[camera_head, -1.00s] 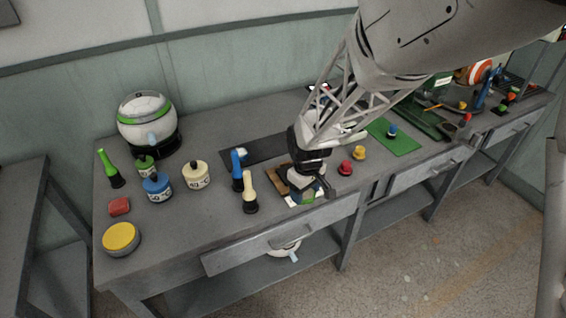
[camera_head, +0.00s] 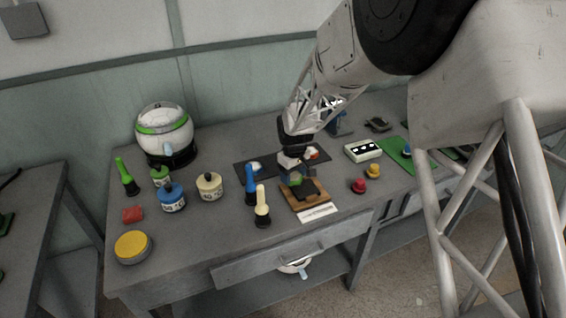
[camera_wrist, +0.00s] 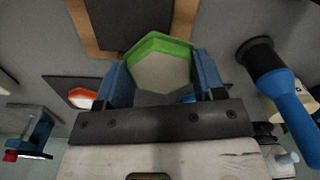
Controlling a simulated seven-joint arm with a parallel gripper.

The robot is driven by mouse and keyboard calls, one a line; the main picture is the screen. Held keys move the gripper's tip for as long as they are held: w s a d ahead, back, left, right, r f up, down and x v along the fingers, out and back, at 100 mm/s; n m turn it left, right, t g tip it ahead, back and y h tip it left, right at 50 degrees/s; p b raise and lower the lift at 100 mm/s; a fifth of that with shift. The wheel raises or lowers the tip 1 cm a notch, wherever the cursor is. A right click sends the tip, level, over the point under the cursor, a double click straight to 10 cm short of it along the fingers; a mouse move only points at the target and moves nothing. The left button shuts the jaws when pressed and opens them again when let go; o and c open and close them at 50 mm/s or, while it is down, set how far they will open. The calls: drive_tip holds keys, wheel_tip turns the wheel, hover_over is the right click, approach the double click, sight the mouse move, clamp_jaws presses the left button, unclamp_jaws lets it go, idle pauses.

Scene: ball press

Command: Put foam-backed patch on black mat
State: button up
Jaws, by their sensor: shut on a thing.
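My gripper (camera_head: 295,181) is shut on a hexagonal patch (camera_wrist: 160,68) with a green edge layer and a pale grey face, seen between the blue fingers in the wrist view. In the head view the green of the patch (camera_head: 296,178) shows just below the fingers, by the back edge of the wooden board. The dark mat (camera_head: 243,176) lies flat behind the board, partly hidden by my arm. A whitish piece and a red-and-white piece appear on or by it. The mat also shows at left in the wrist view (camera_wrist: 58,84), with an orange-and-white piece on it.
A wooden board (camera_head: 290,201) with a black inset and a white label strip (camera_head: 318,212) lie in front. Red (camera_head: 358,186) and yellow (camera_head: 374,171) knobs stand right.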

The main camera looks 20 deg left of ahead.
idle(0.3)
drive_tip(key=w+a, duration=0.3)
drive_tip(key=w, duration=0.1)
drive_tip(key=w+a+f, duration=0.1)
drive_tip(key=w+a, duration=0.1)
drive_tip(key=w, duration=0.3)
drive_tip(key=w+a, duration=0.3)
drive_tip(key=w, duration=0.1)
drive_tip(key=shift+w+a+f, duration=0.25)
drive_tip(key=shift+a, duration=0.1)
drive_tip(key=shift+f, duration=1.75)
drive_tip(key=shift+f, duration=0.1)
drive_tip(key=o, duration=0.9)
